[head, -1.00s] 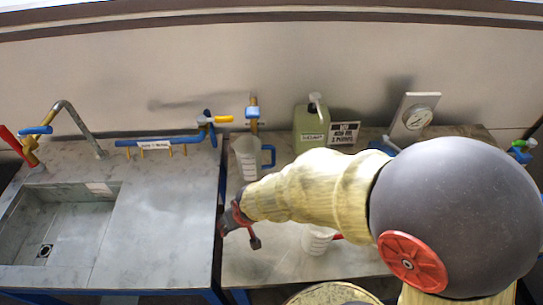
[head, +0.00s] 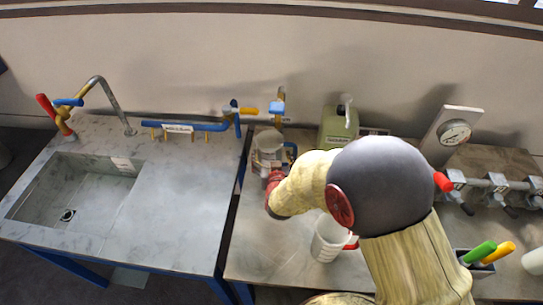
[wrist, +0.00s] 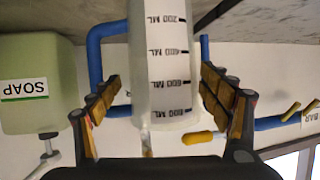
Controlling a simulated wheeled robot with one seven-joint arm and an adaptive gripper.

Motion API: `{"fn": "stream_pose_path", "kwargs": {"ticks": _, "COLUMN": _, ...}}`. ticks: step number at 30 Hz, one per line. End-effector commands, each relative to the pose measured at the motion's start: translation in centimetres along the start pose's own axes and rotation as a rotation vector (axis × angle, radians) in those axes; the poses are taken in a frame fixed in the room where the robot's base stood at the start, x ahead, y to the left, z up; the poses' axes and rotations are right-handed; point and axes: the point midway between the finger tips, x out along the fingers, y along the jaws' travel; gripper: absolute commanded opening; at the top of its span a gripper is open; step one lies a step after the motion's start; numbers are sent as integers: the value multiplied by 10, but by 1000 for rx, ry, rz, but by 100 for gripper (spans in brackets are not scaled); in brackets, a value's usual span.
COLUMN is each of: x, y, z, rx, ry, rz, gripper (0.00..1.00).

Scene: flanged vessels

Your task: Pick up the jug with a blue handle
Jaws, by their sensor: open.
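The jug with a blue handle (head: 268,140) is white and translucent and stands at the back left of the right-hand counter. In the wrist view, where the scene is upside down, the jug (wrist: 158,60) shows its ML scale, with its blue handle (wrist: 95,45) to the left. My gripper (wrist: 160,92) is open, with one finger on each side of the jug. I cannot tell whether either finger touches it. In the head view my gripper (head: 270,172) is in front of the jug and hides its lower part.
A green soap container (head: 337,127) is to the right of the blue-handled jug. Blue pipes and a brass tap (head: 278,105) are behind it. A sink counter (head: 180,205) lies left, across a gap.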

Motion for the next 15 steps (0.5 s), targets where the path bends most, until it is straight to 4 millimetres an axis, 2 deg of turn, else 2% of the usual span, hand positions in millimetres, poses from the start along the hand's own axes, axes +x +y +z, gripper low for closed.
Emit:
{"fn": "stream_pose_path", "kwargs": {"ticks": 3, "x": 19, "y": 0, "z": 2, "rx": 0, "ry": 0, "rz": 1, "gripper": 78}}
{"fn": "stream_pose_path", "kwargs": {"ticks": 11, "x": 38, "y": -1, "z": 2, "rx": 0, "ry": -1, "rz": 0, "gripper": 78}}
{"fn": "stream_pose_path", "kwargs": {"ticks": 15, "x": 57, "y": -3, "z": 5, "rx": 0, "ry": -1, "rz": 0, "gripper": 78}}
